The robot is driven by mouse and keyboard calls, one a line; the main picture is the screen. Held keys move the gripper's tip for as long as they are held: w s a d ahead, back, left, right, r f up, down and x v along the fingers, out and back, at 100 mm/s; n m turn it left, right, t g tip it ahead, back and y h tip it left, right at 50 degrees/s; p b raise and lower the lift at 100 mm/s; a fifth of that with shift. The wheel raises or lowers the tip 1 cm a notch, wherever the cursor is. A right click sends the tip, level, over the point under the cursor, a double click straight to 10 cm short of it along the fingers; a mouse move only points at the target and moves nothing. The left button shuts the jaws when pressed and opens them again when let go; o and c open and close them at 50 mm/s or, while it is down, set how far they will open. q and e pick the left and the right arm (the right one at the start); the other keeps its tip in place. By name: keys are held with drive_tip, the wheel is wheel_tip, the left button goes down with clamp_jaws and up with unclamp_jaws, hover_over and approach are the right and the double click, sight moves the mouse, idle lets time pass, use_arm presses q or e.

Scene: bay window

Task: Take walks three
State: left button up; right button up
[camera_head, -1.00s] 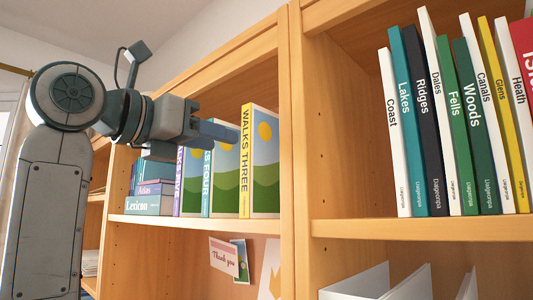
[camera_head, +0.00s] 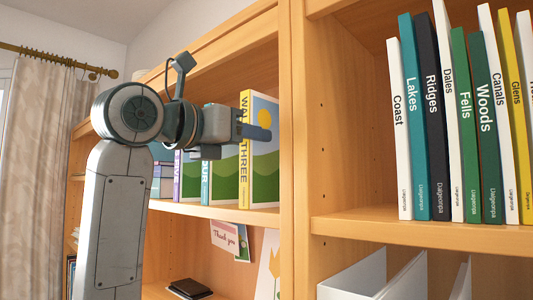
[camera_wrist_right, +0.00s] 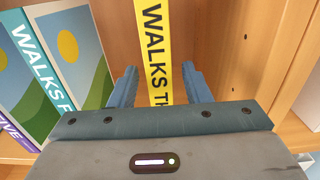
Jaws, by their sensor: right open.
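The book Walks Three (camera_head: 244,185) stands upright on the middle shelf, with a yellow spine and a sun-and-hills cover. In the wrist view its spine (camera_wrist_right: 154,35) rises between the fingers of my right gripper (camera_wrist_right: 158,75). That gripper is open, one finger to each side of the spine, with nothing clamped. In the head view my right gripper (camera_head: 262,133) overlaps the upper part of the book and hides part of its title. How deep the fingers reach along the book is unclear. My left gripper is not in view.
Walks Four (camera_wrist_right: 45,65) stands left of Walks Three, a purple-spined book (camera_wrist_right: 18,135) beyond it. A wooden upright (camera_head: 299,150) bounds the bay at right. The right bay holds several books, including Coast (camera_head: 401,140). A thank-you card (camera_head: 224,236) hangs below the shelf.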

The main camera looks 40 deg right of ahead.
drive_tip(key=shift+c, duration=0.4)
clamp_jaws()
use_arm(q)
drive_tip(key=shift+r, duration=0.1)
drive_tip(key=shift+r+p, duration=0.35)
drive_tip(key=shift+p, duration=0.1)
use_arm(e)
drive_tip(key=shift+r, duration=0.4)
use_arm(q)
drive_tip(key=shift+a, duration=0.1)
use_arm(e)
drive_tip(key=shift+w, duration=0.1)
